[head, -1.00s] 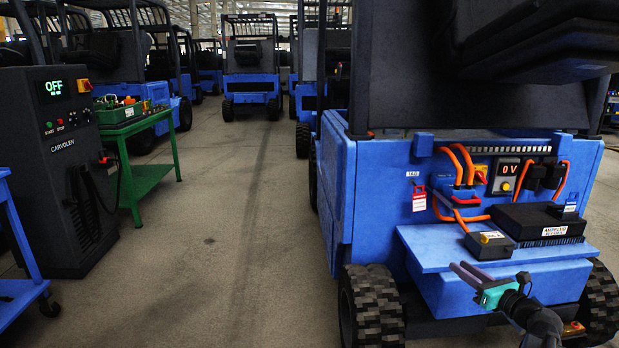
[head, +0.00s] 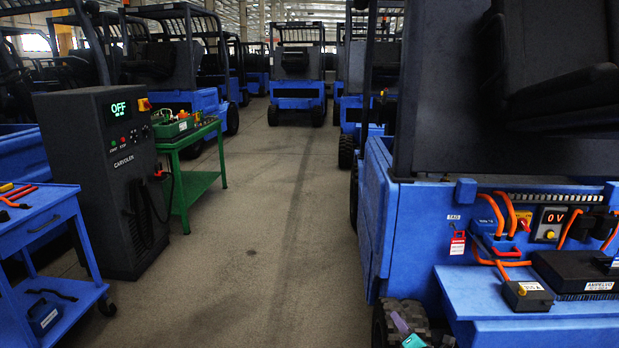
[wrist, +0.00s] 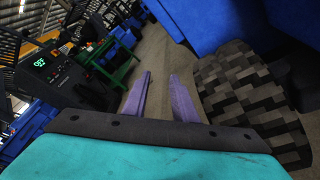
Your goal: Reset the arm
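My gripper (wrist: 160,98) shows in the wrist view with two purple fingers standing apart and nothing between them. In the head view only the tip of my gripper (head: 402,328) shows at the bottom edge, in front of the truck's tyre. The blue truck (head: 465,218) stands at the right. Its rear bay has orange cables, a display reading 0 V (head: 552,216) and a red tag (head: 457,243). A black box (head: 575,270) and a small dark box with a yellow button (head: 528,296) rest on its blue shelf. The rest of my arm is out of the head view.
A dark CARVOLEN cabinet (head: 112,170) with a green OFF display stands at the left. A green table (head: 195,140) with equipment is beside it. A blue cart (head: 45,235) holds tools at the left edge. The floor aisle (head: 270,240) in the middle is clear.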

